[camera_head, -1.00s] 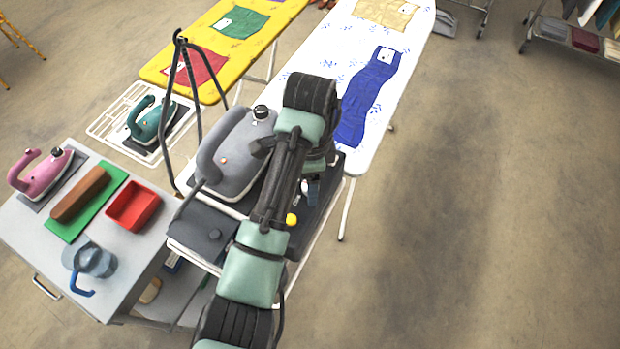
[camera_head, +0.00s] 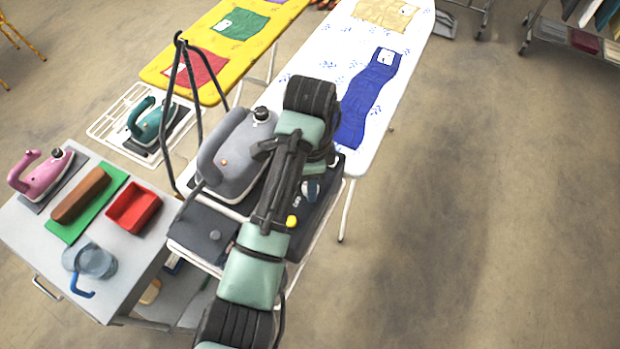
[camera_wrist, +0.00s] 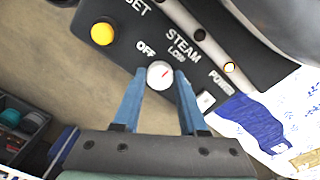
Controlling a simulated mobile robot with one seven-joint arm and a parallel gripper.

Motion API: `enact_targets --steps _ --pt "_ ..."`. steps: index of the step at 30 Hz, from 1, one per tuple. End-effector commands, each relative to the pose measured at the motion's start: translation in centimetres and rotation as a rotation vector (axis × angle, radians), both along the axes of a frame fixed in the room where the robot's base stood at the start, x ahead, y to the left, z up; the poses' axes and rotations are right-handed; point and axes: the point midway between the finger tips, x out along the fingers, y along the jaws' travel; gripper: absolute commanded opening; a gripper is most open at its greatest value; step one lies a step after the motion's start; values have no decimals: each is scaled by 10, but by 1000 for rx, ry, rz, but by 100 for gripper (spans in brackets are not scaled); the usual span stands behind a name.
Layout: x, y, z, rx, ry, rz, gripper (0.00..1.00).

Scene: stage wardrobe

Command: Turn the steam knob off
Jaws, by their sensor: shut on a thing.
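The steam knob (camera_wrist: 160,74) is a small round white dial with a red mark, on the dark panel of the steam station (camera_wrist: 118,62). The mark points up and right, nearer the LOW label than the OFF label at the upper left. My gripper (camera_wrist: 161,77) has its two blue fingers on either side of the knob and is shut on it.
A yellow button (camera_wrist: 102,34) sits left of the knob, and a white switch (camera_wrist: 206,100) sits right of it by POWER. A large grey iron (camera_head: 236,155) stands on the station beside my arm. The ironing board (camera_head: 335,60) lies behind. Floor at right is clear.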

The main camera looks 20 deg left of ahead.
Motion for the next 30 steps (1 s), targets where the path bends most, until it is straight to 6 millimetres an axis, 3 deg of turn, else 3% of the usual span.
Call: enact_targets --steps 11,30 --pt "0 -1 4 -2 1 221 0" --pt "0 -1 3 0 1 825 0"
